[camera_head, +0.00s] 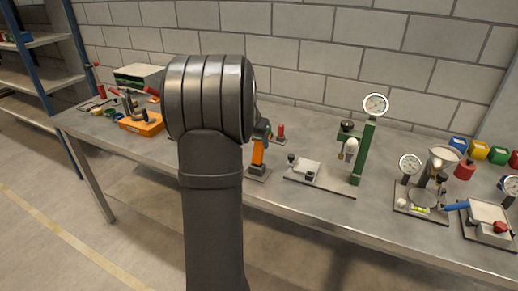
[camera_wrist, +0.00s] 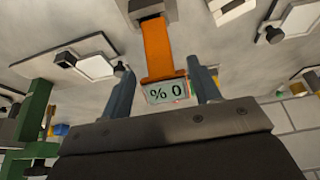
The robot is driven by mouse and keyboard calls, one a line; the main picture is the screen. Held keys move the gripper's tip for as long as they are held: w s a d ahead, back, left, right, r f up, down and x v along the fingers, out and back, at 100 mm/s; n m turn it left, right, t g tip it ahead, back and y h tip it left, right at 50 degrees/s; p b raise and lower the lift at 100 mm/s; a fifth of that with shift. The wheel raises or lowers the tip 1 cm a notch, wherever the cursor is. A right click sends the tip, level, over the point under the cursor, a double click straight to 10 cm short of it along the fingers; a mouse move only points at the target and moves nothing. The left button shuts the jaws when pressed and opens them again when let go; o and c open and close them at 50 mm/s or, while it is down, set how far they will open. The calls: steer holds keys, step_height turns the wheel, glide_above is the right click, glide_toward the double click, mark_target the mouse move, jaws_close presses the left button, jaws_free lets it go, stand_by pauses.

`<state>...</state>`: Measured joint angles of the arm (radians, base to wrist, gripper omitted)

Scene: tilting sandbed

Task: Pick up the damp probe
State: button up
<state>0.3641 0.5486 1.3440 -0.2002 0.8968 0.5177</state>
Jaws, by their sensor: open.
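The damp probe, orange with a small display reading "% 0", stands upright in a grey holder (camera_head: 258,174) on the bench, just right of my arm in the head view. Its orange body (camera_head: 257,153) shows there; its top is partly hidden. In the wrist view the orange body (camera_wrist: 157,48) and the display (camera_wrist: 168,91) lie between the two blue-grey fingers of my gripper (camera_wrist: 160,75). The fingers are open, one on each side of the probe, with visible gaps. I cannot tell their depth along it. My arm hides most of the gripper in the head view.
A small red-topped item (camera_head: 281,132) is close behind the probe. More instruments (camera_head: 424,197) stand far right.

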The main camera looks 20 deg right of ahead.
mark_target(257, 147)
steer(key=x, duration=0.6)
steer(key=shift+w+d+f, duration=0.1)
steer(key=shift+f, duration=0.15)
steer(key=shift+r, duration=0.1)
steer(key=c, duration=1)
